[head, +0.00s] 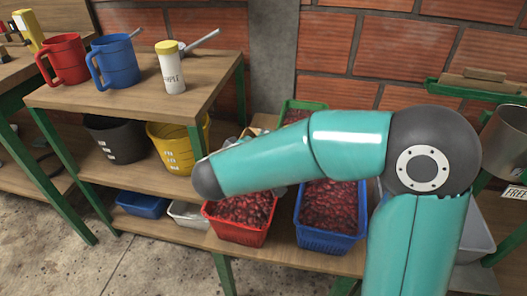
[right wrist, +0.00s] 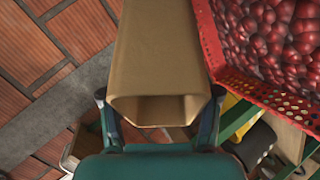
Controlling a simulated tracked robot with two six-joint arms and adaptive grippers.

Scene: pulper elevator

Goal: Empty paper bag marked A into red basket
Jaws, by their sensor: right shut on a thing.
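A brown paper bag (right wrist: 160,50) fills the upper middle of the right wrist view. My right gripper (right wrist: 160,95) is shut on it, with a finger on each side near one end; no letter shows on the bag. The red basket (head: 237,232) stands on the shelf in the head view, full of dark red cherries (head: 242,208). It also shows at the upper right of the right wrist view (right wrist: 265,92), close beside the bag. In the head view my own right arm hides the right gripper and the bag. My left gripper is in neither view.
A blue basket (head: 328,240) of cherries stands right of the red one, and a green basket (head: 290,104) behind. Black (head: 112,140) and yellow (head: 178,150) buckets stand left. Red (head: 66,62) and blue (head: 117,64) jugs and a sample bottle (head: 171,72) stand on the higher tabletop.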

